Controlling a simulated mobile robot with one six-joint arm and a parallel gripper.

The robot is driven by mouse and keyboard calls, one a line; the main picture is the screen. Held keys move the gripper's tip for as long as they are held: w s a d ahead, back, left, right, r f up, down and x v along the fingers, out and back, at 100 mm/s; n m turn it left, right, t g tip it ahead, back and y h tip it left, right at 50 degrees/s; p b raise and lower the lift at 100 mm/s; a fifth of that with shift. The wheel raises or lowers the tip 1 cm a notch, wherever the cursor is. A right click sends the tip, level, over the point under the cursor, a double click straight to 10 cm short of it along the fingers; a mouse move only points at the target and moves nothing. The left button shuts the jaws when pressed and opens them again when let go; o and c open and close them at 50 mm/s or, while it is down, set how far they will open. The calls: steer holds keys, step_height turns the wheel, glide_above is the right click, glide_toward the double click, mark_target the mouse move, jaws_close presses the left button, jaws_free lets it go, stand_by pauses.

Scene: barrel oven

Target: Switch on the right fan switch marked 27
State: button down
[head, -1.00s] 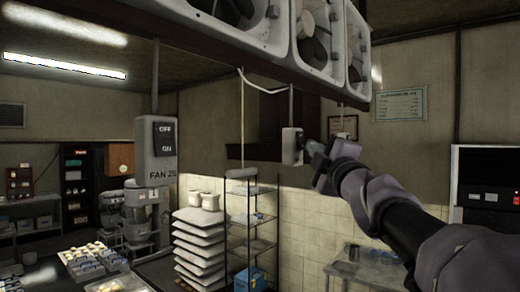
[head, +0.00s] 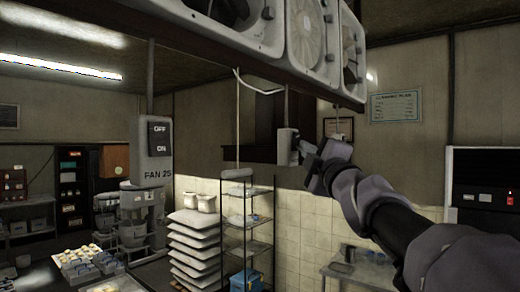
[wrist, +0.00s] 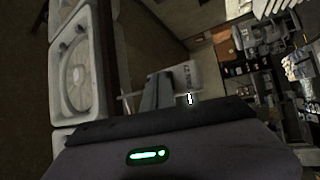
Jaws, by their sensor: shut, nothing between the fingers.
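A pale switch box (head: 285,147) hangs on a thin rod below the fan housing, near the middle of the head view. A pale box in the wrist view (wrist: 187,76) lies just beyond my fingers. I cannot read the number 27 on it. My gripper (head: 299,149) is shut and empty. Its tips are at the right side of the switch box, close to or touching it; which one I cannot tell. In the wrist view my dark fingers (wrist: 158,90) overlap the box and hide part of its face, so its rocker position is unclear.
Large square fans hang overhead; the middle one (head: 306,38) shows a pale, blurred disc. A wire rack (head: 247,215) and stacked sacks (head: 195,245) are below. A wall notice (head: 396,106) is right.

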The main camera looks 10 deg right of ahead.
steer(key=shift+s+d, duration=0.1)
steer(key=shift+s+d+r, duration=0.1)
steer(key=shift+s+d, duration=0.3)
steer(key=shift+s, duration=0.2)
steer(key=shift+d, duration=0.1)
steer(key=shift+s+d+r+p, duration=0.15)
steer(key=shift+s+d+p, duration=0.25)
steer(key=shift+s+d, duration=0.45)
steer(key=shift+s+d+r+p, duration=0.15)
steer(key=shift+s+d+p, duration=0.35)
steer(key=shift+s, duration=0.55)
